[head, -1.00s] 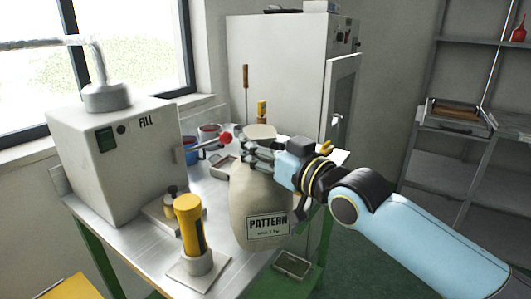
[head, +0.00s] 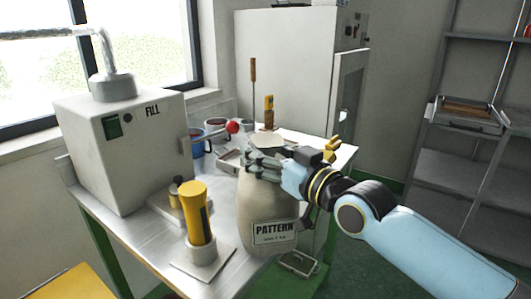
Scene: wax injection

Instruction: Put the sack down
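The sack (head: 268,210) is a beige, full bag with a label reading PATTERN, upright at the middle of the head view. My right gripper (head: 264,166) comes in from the right, with its grey fingers closed around the sack's narrow neck. The pale top of the sack shows just above the fingers. The sack's lower part overlaps the near right edge of the steel-topped table (head: 140,222); I cannot tell whether its bottom touches anything. My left gripper is not in view.
A white FILL machine (head: 120,150) stands on the table's left. A yellow-handled tool (head: 197,215) stands upright in front of it. Mugs, a red-knobbed lever (head: 232,127) and a small tray are behind. A white cabinet (head: 290,65) and grey shelves (head: 455,150) stand beyond.

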